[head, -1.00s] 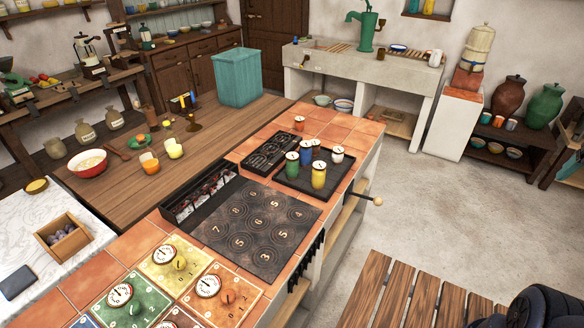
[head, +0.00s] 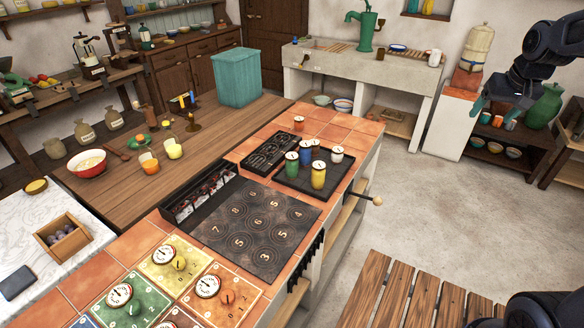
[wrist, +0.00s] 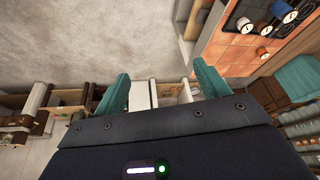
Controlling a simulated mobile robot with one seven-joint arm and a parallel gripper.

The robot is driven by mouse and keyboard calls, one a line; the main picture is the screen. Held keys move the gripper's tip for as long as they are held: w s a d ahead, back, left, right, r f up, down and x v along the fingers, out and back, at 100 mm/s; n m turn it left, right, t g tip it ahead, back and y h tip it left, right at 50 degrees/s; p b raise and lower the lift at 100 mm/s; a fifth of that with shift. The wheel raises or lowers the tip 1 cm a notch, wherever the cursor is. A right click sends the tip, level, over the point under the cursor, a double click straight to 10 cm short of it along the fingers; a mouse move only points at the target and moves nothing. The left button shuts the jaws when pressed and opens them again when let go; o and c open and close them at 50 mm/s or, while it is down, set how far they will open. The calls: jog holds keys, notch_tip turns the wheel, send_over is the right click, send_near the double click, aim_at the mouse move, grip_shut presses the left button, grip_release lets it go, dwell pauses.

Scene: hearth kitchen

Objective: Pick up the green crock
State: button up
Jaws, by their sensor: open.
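A small green lidded crock (head: 292,165) stands upright on the black tray (head: 290,183) on the tiled counter, at the left of a cluster of crocks. A yellow crock (head: 318,175) stands in front and to its right; other small crocks stand behind and to its right. My gripper (head: 502,106) is at the upper right in the head view, far from the crocks and in front of the right-hand shelf. In the wrist view its teal fingers (wrist: 160,86) are spread with nothing between them. I cannot make out the green crock in the wrist view.
A black hob (head: 255,228) with numbered rings lies in front of the tray. A small red crock (head: 299,123) stands on the tiles behind. A large green jar (head: 546,106) stands on the right-hand shelf. A slatted wooden bench (head: 410,300) is at the front right. The floor between is clear.

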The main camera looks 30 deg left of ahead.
jog(key=w+a+f+n, duration=0.1)
jog(key=w+a+f, duration=0.1)
jog(key=a, duration=0.5)
jog(key=w+a+f+n, duration=0.1)
jog(key=w+a+f, duration=0.1)
jog(key=a, duration=0.5)
jog(key=n+g+y, duration=0.1)
jog(key=n+y, duration=0.1)
jog(key=n, duration=0.3)
send_over(291, 160)
jog(key=d, duration=0.2)
notch_tip(291, 160, down, 21)
jog(key=x, duration=1.1)
jog(key=shift+w, duration=0.1)
jog(key=shift+c, duration=0.4)
jog(key=shift+r, duration=0.1)
jog(key=c, duration=1.2)
